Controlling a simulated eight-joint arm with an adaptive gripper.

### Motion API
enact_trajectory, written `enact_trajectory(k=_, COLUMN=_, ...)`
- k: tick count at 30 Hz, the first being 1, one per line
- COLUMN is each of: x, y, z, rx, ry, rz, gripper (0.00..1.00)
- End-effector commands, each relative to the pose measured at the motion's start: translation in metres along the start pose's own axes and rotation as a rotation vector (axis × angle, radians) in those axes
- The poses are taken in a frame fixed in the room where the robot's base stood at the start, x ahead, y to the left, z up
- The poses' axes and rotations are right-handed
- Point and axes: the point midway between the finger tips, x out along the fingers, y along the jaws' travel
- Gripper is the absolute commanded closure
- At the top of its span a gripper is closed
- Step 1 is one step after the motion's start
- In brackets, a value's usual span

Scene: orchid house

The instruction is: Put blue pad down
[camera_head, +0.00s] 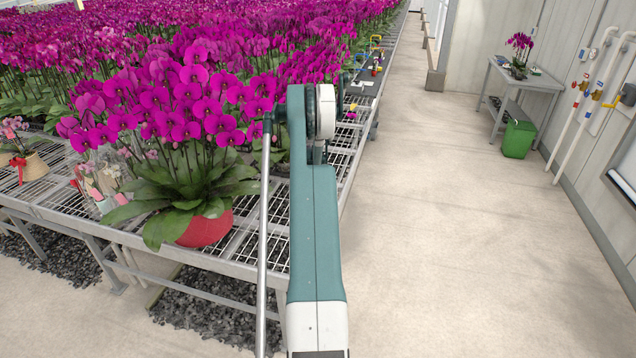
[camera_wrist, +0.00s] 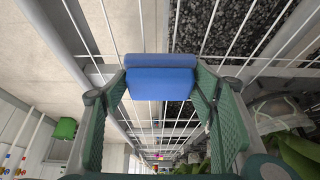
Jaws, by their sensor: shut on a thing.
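The blue pad (camera_wrist: 162,82) shows in the wrist view as a small blue block between the fingertips of my gripper (camera_wrist: 160,88). My gripper is shut on it, with one green-padded finger on each side. Behind the pad is the wire mesh of the bench (camera_wrist: 225,42); I cannot tell whether the pad touches it. In the head view, my arm covers part of the wire-mesh bench (camera_head: 246,246), and neither the pad nor my gripper's fingertips can be made out.
A large magenta orchid in a red pot (camera_head: 205,229) stands on the bench left of my arm. Dense orchids fill the bench behind. A wrapped basket (camera_head: 33,168) is at far left. The aisle floor (camera_head: 450,240) on the right is clear. A green bin (camera_head: 518,139) stands by a side table.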

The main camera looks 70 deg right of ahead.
Motion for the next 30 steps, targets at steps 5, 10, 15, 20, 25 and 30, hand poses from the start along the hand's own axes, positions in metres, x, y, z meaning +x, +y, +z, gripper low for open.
enact_trajectory(k=5, x=0.0019, y=0.0001, z=0.0011, rx=0.000, ry=0.000, rz=0.000, gripper=0.58)
enact_trajectory(k=10, x=0.0023, y=0.0000, z=0.0013, rx=0.000, ry=0.000, rz=0.000, gripper=0.58)
enact_trajectory(k=15, x=0.0050, y=0.0001, z=0.0027, rx=0.000, ry=0.000, rz=0.000, gripper=0.40)
enact_trajectory(k=20, x=0.0044, y=0.0001, z=0.0024, rx=0.000, ry=0.000, rz=0.000, gripper=0.28)
enact_trajectory(k=25, x=0.0043, y=0.0000, z=0.0024, rx=0.000, ry=0.000, rz=0.000, gripper=0.28)
enact_trajectory(k=30, x=0.0034, y=0.0000, z=0.0019, rx=0.000, ry=0.000, rz=0.000, gripper=0.28)
